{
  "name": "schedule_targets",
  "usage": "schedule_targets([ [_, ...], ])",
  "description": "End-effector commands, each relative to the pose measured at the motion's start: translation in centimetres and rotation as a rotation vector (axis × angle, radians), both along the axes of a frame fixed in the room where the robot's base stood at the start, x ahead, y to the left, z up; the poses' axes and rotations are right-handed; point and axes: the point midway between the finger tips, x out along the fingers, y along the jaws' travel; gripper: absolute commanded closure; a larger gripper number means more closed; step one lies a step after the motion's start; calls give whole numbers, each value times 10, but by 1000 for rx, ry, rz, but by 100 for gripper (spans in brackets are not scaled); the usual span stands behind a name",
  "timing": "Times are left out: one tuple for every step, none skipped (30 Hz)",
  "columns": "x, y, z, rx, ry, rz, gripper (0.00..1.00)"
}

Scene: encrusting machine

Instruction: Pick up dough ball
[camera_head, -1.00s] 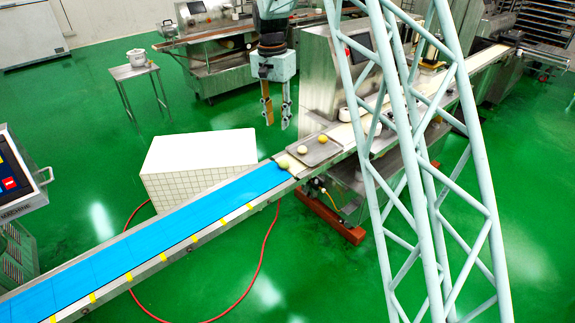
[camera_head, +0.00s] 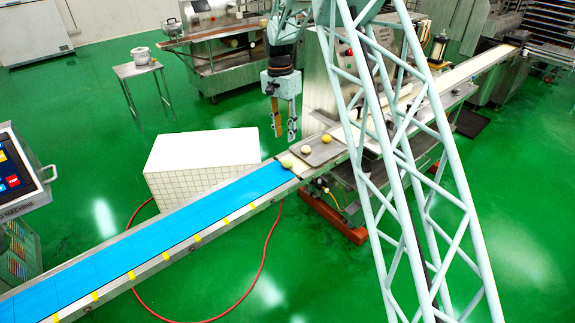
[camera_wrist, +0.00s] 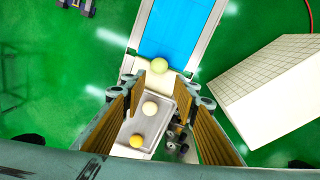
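Three dough balls lie in a row along the conveyor line. A pale green ball (camera_head: 287,164) sits where the blue belt ends; it shows ahead of the fingers in the wrist view (camera_wrist: 160,65). A whitish ball (camera_head: 305,149) and a yellow ball (camera_head: 326,139) are on a grey metal plate (camera_head: 318,155). In the wrist view, the whitish ball (camera_wrist: 150,108) and yellow ball (camera_wrist: 136,141) appear between the fingers. My gripper (camera_head: 285,137) is open and empty, pointing down above the line; its fingers are spread in the wrist view (camera_wrist: 163,88).
The blue conveyor belt (camera_head: 150,241) runs to the lower left. A white tiled block (camera_head: 200,152) stands behind it. A steel machine (camera_head: 323,80) stands close to the right of my gripper. A small table with a white pot (camera_head: 140,56) is farther back. A red hose lies on the green floor.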

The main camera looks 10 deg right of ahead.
Motion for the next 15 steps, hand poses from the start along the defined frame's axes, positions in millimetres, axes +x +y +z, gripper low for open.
schedule_targets([
  [0, 0, -1, 0, 0, 0, 73],
  [0, 0, -1, 0, 0, 0, 73],
  [0, 0, -2, 0, 0, 0, 73],
  [0, 0, -4, 0, 0, 0, 73],
  [0, 0, -5, 0, 0, 0, 73],
  [-1, 0, -8, 0, 0, 0, 73],
  [-1, -1, -10, 0, 1, 0, 73],
  [-1, -1, -13, 0, 1, 0, 73],
  [-1, -1, -17, 0, 1, 0, 73],
  [-2, -1, -20, 0, 1, 0, 73],
  [-2, -1, -24, 0, 1, 0, 73],
  [-2, -1, -29, 0, 1, 0, 73],
  [-2, -2, -33, 0, 1, 0, 73],
  [-2, -2, -37, 0, 1, 0, 73],
  [-3, -2, -43, -1, 2, 0, 73],
])
